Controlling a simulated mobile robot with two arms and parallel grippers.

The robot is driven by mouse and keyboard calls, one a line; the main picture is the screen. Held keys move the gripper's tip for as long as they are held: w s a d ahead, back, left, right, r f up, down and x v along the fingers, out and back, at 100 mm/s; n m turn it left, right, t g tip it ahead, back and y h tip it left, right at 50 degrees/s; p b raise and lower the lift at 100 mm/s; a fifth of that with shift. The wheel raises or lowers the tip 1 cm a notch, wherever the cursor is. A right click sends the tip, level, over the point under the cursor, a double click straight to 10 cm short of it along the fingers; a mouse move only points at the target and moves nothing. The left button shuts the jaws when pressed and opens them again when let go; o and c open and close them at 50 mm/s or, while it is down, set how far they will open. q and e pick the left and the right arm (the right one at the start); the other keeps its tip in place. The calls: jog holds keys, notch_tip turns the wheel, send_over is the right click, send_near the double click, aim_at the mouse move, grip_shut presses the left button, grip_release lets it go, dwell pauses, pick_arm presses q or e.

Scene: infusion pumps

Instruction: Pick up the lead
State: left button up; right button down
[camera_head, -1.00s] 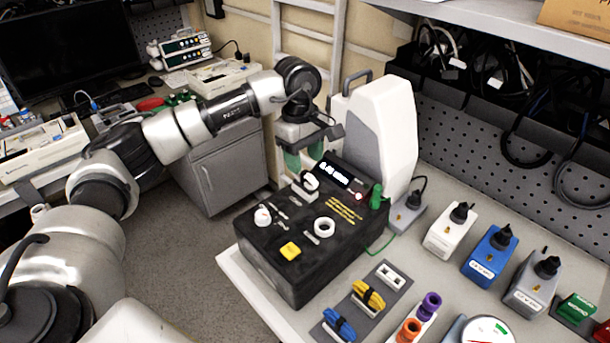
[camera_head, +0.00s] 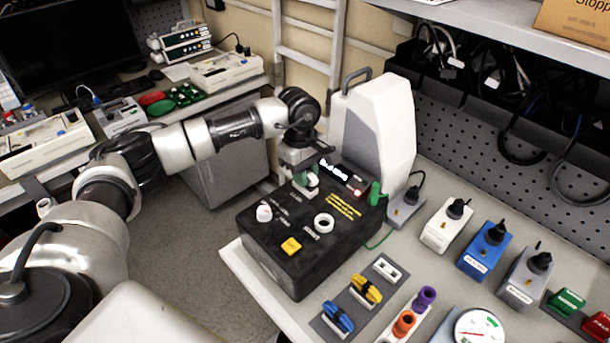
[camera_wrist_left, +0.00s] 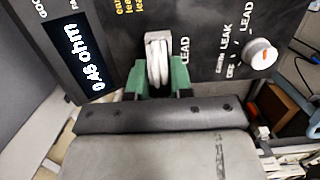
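The lead shows as a white plug (camera_wrist_left: 158,62) in the left wrist view, at the word LEAD on the black tester (camera_head: 290,268). My left gripper (camera_head: 306,181) is low over the back left of the tester's top. In the left wrist view its two green fingertips (camera_wrist_left: 159,82) lie against both sides of the white plug, so it looks shut on it. The plug still sits at the panel. In the head view the fingers and arm hide most of it. My right gripper is not in view.
The tall white and grey unit (camera_head: 378,125) stands close behind the tester. Blue and yellow clips (camera_head: 352,302), a blue adapter box (camera_head: 486,252) and other adapters lie to the right. A grey cabinet (camera_head: 222,175) is beyond the bench's left edge.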

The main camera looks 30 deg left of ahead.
pick_arm(q)
grip_shut()
jog(key=shift+r, duration=0.15)
